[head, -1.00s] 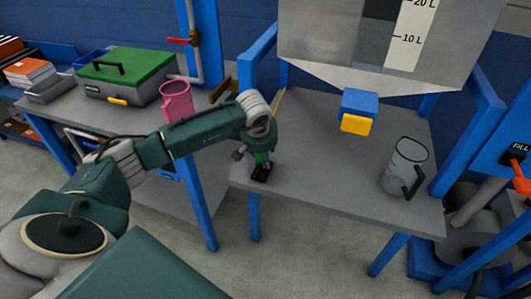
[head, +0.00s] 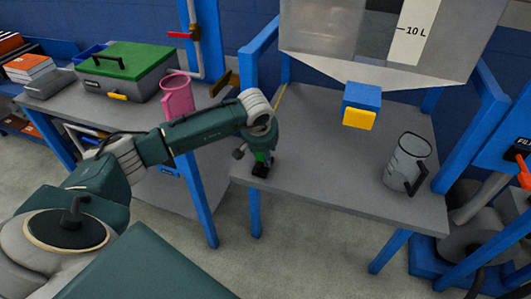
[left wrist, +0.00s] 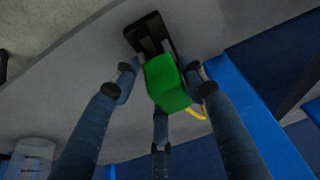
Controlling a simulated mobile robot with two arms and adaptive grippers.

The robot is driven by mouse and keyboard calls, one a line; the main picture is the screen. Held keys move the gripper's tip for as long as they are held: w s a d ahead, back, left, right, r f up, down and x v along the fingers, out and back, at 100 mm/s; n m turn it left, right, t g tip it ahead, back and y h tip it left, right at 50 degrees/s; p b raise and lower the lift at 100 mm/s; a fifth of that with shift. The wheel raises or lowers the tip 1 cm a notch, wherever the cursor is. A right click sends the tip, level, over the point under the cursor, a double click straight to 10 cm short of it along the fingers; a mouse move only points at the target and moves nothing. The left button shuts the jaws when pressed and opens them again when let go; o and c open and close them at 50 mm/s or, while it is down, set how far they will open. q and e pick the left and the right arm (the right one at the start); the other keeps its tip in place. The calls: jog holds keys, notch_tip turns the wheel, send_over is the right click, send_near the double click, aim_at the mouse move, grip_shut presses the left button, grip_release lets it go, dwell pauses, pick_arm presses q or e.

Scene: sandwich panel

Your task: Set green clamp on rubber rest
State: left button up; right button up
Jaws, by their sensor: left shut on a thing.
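The green clamp (left wrist: 168,82) is between the fingers of my left gripper (left wrist: 160,92), which is shut on it. In the head view the clamp's green part (head: 262,157) shows just under the gripper, near the front left corner of the grey table. A black slotted piece (left wrist: 150,36) shows at the clamp's far end in the left wrist view. I cannot tell whether it is part of the clamp or the rubber rest, nor whether the clamp touches the table. My right gripper is not in view.
A pink jug (head: 177,96) and a green-lidded box (head: 125,68) are on the left bench. The table's middle is clear.

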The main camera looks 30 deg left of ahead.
pick_arm(q)
jog(key=shift+a+f+b, duration=0.1)
jog(key=shift+f+b, duration=0.2)
jog(key=shift+f, duration=0.1)
jog(key=o, duration=1.3)
jog(key=shift+o, duration=0.2)
